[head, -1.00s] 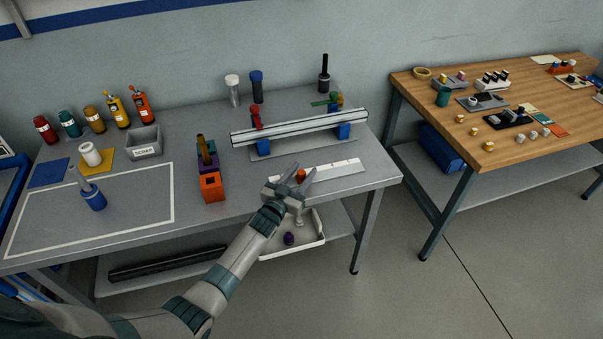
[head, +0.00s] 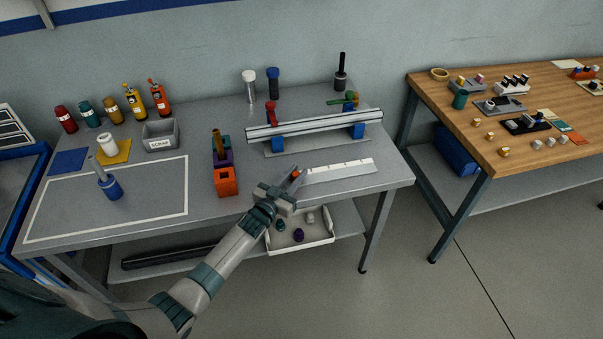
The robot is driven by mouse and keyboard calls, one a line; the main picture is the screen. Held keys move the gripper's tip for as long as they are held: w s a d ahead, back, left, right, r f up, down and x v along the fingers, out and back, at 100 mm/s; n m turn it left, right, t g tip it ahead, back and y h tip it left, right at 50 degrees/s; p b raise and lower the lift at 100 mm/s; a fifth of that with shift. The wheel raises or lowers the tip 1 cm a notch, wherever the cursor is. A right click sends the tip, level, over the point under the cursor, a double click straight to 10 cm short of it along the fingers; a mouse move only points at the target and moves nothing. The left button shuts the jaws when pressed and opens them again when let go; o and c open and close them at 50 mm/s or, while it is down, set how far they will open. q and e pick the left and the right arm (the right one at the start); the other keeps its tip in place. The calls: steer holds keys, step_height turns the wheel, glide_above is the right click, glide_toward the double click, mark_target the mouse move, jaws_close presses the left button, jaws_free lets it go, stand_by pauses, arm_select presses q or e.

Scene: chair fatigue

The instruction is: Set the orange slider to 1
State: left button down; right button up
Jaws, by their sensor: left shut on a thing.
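The orange slider (head: 296,173) is a small orange knob at the left end of a white strip with small marks (head: 345,169), near the front edge of the grey bench. The strip's labels are too small to read. My left gripper (head: 295,177) is shut on the orange slider, and its fingers hide most of it. The part of the strip under the gripper is hidden. My right gripper is not in view.
A rail on blue supports (head: 315,123) with red and green pieces stands behind the strip. An orange block (head: 226,181) stands to the left. A white tray (head: 302,246) with small knobs sits below the bench edge. Bare bench lies right of the strip.

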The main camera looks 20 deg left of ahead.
arm_select(q)
steer(key=shift+a+f, duration=0.1)
steer(key=shift+f, duration=0.05)
steer(key=c, duration=1.5)
jaws_free()
steer(key=shift+c, duration=0.2)
steer(key=shift+s+a, duration=0.15)
steer(key=s+a+b, duration=0.3)
steer(key=s, duration=1.4)
steer(key=shift+a, duration=0.15)
steer(key=shift+s, duration=0.1)
